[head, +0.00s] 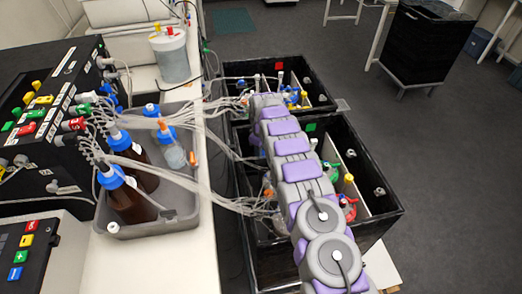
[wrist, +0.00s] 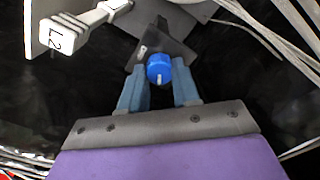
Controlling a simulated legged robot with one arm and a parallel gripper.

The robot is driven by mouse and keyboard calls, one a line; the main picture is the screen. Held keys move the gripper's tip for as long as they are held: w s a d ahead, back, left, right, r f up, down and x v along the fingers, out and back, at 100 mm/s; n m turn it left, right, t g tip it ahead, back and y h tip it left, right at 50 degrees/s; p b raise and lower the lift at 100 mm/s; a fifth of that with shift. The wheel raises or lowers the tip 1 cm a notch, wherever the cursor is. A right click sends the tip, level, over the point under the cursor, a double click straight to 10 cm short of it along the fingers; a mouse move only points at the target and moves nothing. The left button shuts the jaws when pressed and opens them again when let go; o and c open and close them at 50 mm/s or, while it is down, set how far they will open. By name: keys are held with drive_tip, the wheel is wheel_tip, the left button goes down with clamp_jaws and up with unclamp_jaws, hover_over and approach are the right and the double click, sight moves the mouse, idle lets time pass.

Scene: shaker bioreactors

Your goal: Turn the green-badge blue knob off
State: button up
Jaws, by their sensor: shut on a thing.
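The blue knob (wrist: 159,68) shows in the wrist view, with a short white mark on its face pointing down in the picture. It is mounted on a dark grey plate. My gripper (wrist: 160,86) has its two blue-grey fingers closed on either side of the knob. In the head view, my arm reaches over the black box with a green badge (head: 311,127). The arm hides much of that box, and the gripper and this knob cannot be made out there.
A second black box with a red badge (head: 280,67) stands behind. A white handle labelled L2 (wrist: 75,30) is left of the knob in the wrist view. Loose tubes (head: 213,178) run from the bench into the boxes. Brown bottles (head: 130,200) stand in a grey tray (head: 184,222).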

drive_tip(key=shift+d+r+m+p, duration=0.1)
drive_tip(key=shift+m+p, duration=0.2)
drive_tip(key=shift+p, duration=0.1)
drive_tip(key=shift+r+m+p, duration=0.1)
drive_tip(key=shift+m+p, duration=0.9)
drive_tip(key=m+p, duration=0.2)
drive_tip(key=m, duration=0.1)
drive_tip(key=m+p, duration=0.2)
drive_tip(key=m, duration=0.4)
drive_tip(key=m+p, duration=0.1)
drive_tip(key=m, duration=0.1)
drive_tip(key=shift+f+m, duration=0.2)
drive_tip(key=shift+m, duration=0.1)
drive_tip(key=m, duration=0.9)
drive_tip(key=shift+a+m, duration=0.2)
drive_tip(key=shift+m, duration=0.3)
